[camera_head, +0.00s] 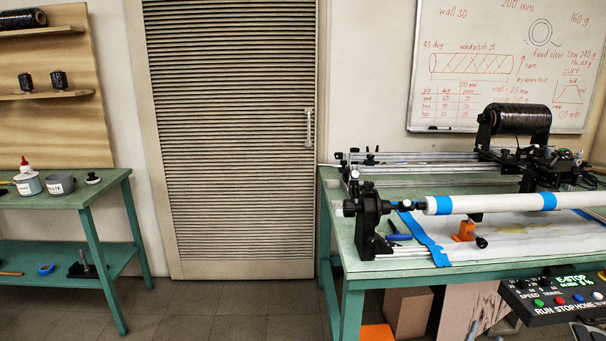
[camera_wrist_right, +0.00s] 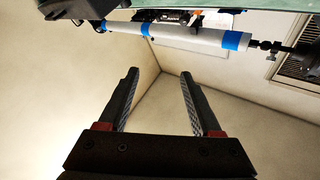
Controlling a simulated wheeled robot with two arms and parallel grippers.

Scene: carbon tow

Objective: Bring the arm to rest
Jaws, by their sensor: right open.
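My right gripper (camera_wrist_right: 159,73) shows in the right wrist view with its two dark fingers spread apart. Nothing is between them; only bare wall and a room corner show behind. The white mandrel tube (camera_head: 490,203) with blue tape bands lies level in the winding machine on the green bench. It also shows in the right wrist view (camera_wrist_right: 187,38), beyond the fingertips near the top edge and apart from them. In the head view I cannot clearly make out my right gripper. My left gripper is in neither view.
The green winding bench (camera_head: 355,284) fills the right side, with a control panel (camera_head: 556,298) at its front. A black spool (camera_head: 520,119) sits at the back. A second green table (camera_head: 106,183) with pots stands left. The floor (camera_head: 240,310) between them is clear.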

